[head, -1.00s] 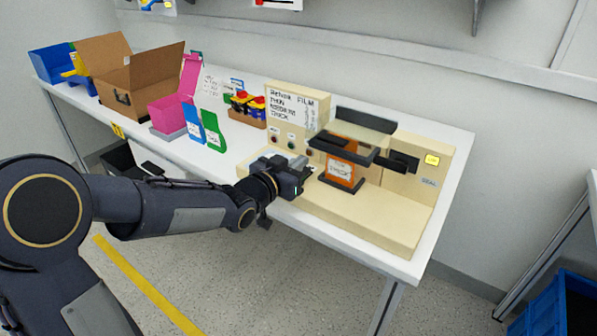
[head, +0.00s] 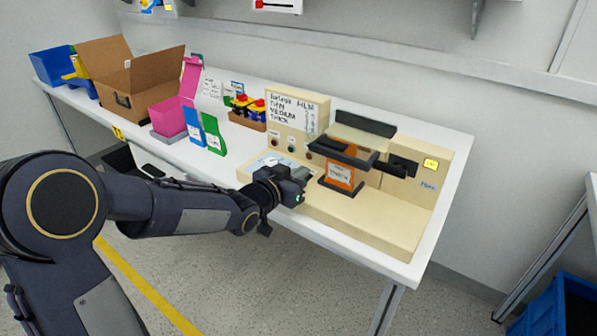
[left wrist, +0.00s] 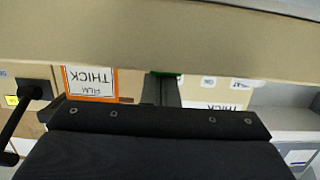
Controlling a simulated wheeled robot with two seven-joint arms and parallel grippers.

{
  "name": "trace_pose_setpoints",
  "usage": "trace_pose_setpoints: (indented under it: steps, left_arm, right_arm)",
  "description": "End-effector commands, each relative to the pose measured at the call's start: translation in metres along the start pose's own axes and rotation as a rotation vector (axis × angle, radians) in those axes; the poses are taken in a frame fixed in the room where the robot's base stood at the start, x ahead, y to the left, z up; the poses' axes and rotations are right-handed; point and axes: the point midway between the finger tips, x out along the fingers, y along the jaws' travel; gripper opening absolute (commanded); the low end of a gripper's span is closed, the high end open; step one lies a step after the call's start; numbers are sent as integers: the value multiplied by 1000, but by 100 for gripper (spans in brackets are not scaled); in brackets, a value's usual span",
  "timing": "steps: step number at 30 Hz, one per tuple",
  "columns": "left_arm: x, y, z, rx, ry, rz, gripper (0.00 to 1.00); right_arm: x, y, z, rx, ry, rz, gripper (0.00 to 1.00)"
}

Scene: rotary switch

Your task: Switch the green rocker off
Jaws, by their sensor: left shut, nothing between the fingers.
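The beige sealing machine (head: 385,222) stands at the right end of the white table. My left gripper (head: 303,180) is at the front left of the machine, low over its base, beside the orange film pack marked THICK (head: 340,175). In the left wrist view the picture is upside down. There the left gripper's fingers (left wrist: 161,88) are together and empty. A sliver of green (left wrist: 168,74), likely the green rocker, shows at the fingertips against the beige edge. Whether they touch it, and how the rocker is tilted, I cannot tell. In the head view the rocker is hidden by the gripper. My right gripper is not in view.
The machine's panel (head: 297,112) with round buttons rises behind my gripper. A black clamp (head: 345,150) overhangs the orange pack. Blue and green packets (head: 205,132), a pink box (head: 168,116) and a cardboard box (head: 135,80) stand to the left.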

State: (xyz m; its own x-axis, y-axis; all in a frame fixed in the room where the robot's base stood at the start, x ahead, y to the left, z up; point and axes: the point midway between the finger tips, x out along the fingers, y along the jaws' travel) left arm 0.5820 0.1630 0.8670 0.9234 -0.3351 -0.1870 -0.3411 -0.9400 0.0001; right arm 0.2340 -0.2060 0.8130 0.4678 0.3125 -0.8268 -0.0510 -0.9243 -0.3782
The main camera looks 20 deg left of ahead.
Motion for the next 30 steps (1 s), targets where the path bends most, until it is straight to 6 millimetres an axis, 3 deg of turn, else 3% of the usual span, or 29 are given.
trace_pose_setpoints:
  steps: [8, 12, 18, 24, 30]
  left_arm:
    - [2, 5, -52, 0, 4, 0, 0]
    - [-35, 3, -51, -1, 4, -4, 0]
    - [-73, 4, -58, 0, 3, -3, 0]
    - [-92, 4, -60, 0, 1, -2, 0]
    - [-95, 5, -60, -1, 0, 0, 0]
  right_arm:
    - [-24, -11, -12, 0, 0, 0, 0]
    - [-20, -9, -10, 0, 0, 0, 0]
    - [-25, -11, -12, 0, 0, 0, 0]
    - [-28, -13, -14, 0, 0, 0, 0]
    - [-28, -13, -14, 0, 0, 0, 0]
